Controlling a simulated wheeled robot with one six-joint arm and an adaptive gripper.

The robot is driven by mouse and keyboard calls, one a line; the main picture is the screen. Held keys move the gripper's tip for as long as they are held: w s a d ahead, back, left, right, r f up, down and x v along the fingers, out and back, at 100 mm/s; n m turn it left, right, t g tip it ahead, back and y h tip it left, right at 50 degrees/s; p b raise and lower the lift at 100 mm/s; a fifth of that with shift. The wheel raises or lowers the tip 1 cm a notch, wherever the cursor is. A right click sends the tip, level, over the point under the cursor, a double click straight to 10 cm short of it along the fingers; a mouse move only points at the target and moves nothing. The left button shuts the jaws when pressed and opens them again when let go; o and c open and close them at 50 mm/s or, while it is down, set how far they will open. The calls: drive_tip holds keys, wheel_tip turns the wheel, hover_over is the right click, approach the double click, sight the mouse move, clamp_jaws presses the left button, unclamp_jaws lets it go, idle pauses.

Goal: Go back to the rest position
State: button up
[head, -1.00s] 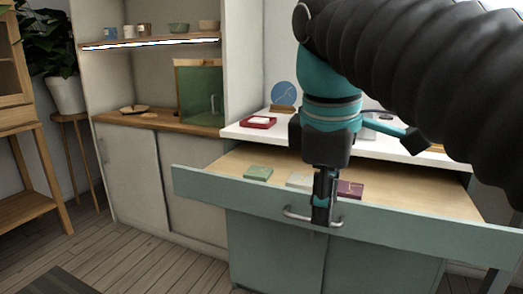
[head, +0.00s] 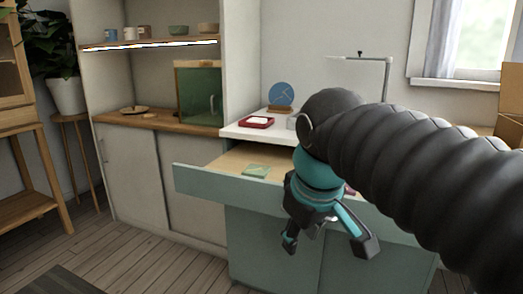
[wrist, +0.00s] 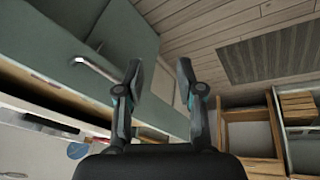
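My gripper (head: 326,243) is open and empty in the head view, in front of the pulled-out green drawer (head: 215,184) and apart from it. In the wrist view its two fingers (wrist: 158,82) stand spread with nothing between them. My dark ribbed arm covers the right part of the drawer.
A green packet (head: 256,171) lies in the drawer. A red tray (head: 256,122) and a blue round plate (head: 281,94) are on the white counter (head: 240,131). A cabinet with a green glass box (head: 200,95) stands left. The wooden floor (head: 150,262) in front is clear.

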drive_tip(key=s+d+f+m+t+p, duration=0.1)
drive_tip(key=s+d+f+m+p, duration=0.2)
drive_tip(key=s+d+f+m, duration=0.4)
drive_tip(key=shift+s+d+f+h, duration=0.4)
drive_tip(key=shift+d+f, duration=0.65)
drive_tip(key=shift+f, duration=0.75)
